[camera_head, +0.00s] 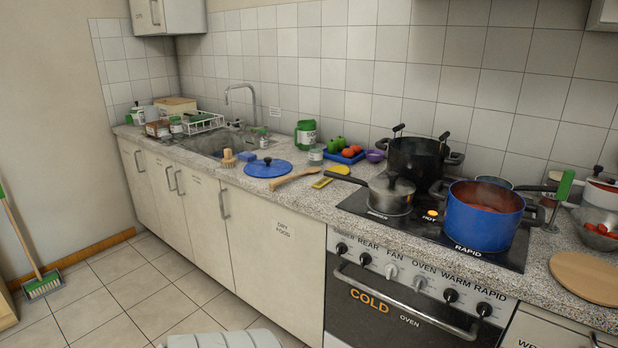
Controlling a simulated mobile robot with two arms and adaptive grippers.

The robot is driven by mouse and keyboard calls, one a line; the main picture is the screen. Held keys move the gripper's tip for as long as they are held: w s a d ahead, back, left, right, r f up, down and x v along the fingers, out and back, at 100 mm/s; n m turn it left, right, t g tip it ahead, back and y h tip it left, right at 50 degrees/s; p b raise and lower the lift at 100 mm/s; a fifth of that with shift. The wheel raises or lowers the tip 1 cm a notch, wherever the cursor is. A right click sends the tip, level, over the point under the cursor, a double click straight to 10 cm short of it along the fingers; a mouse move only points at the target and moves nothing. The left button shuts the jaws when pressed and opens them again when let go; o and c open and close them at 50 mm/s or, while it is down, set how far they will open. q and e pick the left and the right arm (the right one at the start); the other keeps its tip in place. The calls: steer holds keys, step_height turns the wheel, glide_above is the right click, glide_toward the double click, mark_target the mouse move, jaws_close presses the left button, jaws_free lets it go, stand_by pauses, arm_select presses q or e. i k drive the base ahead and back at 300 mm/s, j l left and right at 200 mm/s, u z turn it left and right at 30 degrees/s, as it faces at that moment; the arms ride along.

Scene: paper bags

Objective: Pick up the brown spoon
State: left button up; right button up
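A brown spoon (294,178) lies flat on the speckled countertop (270,201), just right of a round blue lid (267,168). It is angled, with one end close to the lid and the other towards a yellow item (337,171). Nothing covers it. Neither of my grippers is in view.
A lidded grey pot (390,195), a black pot (418,158) and a blue pot (482,216) stand on the hob right of the spoon. The sink (215,142), a brush (228,159) and a blue sponge (247,156) are to its left. Counter in front of it is clear.

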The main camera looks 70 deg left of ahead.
mark_target(314, 169)
steer(key=u, duration=2.25)
